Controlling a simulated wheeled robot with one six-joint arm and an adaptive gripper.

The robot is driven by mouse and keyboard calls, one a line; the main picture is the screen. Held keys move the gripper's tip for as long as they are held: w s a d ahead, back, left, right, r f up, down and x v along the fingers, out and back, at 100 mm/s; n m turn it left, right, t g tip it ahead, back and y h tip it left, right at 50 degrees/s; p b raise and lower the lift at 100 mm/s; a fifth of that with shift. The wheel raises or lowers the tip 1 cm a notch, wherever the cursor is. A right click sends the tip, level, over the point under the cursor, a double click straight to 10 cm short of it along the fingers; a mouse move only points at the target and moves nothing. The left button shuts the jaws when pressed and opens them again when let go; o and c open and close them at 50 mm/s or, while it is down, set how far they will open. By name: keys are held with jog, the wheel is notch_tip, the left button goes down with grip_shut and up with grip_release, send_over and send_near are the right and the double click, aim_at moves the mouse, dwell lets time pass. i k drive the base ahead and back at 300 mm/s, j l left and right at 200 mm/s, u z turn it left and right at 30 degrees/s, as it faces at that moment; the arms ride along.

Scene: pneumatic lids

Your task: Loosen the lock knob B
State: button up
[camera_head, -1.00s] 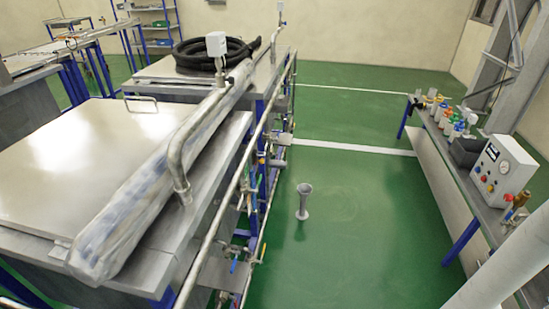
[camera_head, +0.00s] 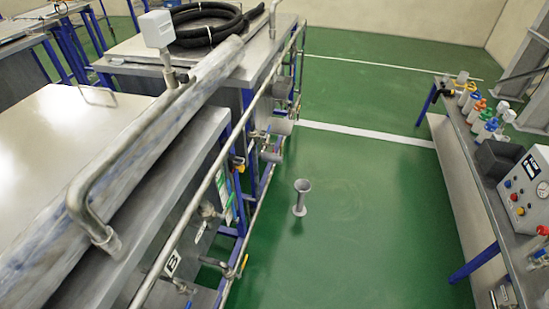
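A label with the letter B (camera_head: 172,263) shows low on the side of the near metal tank (camera_head: 150,215), at the lower left of the head view. Small metal fittings (camera_head: 182,286) sit just below and beside the label. I cannot tell which of them is the lock knob B or whether it is tight. Above the label a long metal rail (camera_head: 195,195) runs along the tank's side and partly covers the fittings. My gripper is not in view.
A grey flared stand (camera_head: 300,198) is on the green floor (camera_head: 345,225) in the aisle. A bench (camera_head: 463,170) with bottles and a control box (camera_head: 528,193) stands at the right. A second tank (camera_head: 190,70) carries a black coiled hose (camera_head: 208,28). The aisle floor around the stand is clear.

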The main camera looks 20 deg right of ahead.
aim_at(241, 167)
jog(key=i+l+z, duration=0.3)
jog(key=i+l, duration=0.15)
jog(key=i, duration=0.55)
jog(key=i+l+u, duration=0.1)
jog(key=i, duration=0.6)
